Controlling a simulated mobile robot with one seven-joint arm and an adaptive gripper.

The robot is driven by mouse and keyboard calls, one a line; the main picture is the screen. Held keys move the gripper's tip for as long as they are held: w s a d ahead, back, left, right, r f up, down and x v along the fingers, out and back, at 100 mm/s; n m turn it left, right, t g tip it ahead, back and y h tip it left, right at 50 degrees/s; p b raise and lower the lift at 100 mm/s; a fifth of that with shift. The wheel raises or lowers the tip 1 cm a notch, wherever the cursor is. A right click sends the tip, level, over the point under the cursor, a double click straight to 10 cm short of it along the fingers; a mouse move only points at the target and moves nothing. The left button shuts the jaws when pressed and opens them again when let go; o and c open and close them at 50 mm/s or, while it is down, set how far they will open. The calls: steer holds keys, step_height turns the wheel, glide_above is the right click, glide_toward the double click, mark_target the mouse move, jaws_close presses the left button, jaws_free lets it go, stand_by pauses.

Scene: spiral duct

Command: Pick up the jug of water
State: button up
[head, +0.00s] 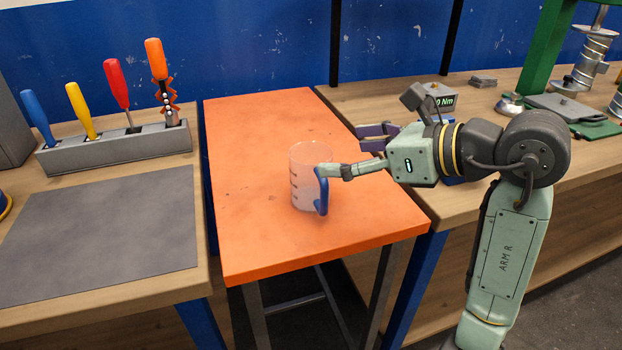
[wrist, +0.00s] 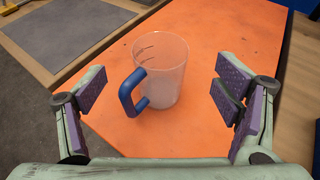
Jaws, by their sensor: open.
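The jug (head: 306,180) is a clear, translucent measuring jug with dark marks and a blue handle. It stands upright on the orange table (head: 260,130). I cannot clearly tell the water level in it. In the wrist view the jug (wrist: 165,70) is ahead, between and beyond the fingers, with its blue handle (wrist: 128,95) toward the lower left. My gripper (head: 345,152) reaches in from the right in the head view, and one finger overlaps the handle there. In the wrist view my gripper (wrist: 160,110) is wide open and empty, with purple pads on both sides.
A grey holder (head: 115,148) with several coloured-handled tools and a grey mat (head: 100,230) are on the left bench. The right bench carries a torque display (head: 440,98) and metal parts. The orange table around the jug is clear.

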mark_target(295, 156)
steer(key=shift+p+x, duration=1.15)
steer(key=shift+x, duration=2.45)
steer(key=shift+f, duration=0.15)
steer(key=shift+c, duration=0.4)
steer(key=c, duration=1.5)
steer(key=shift+c, duration=0.2)
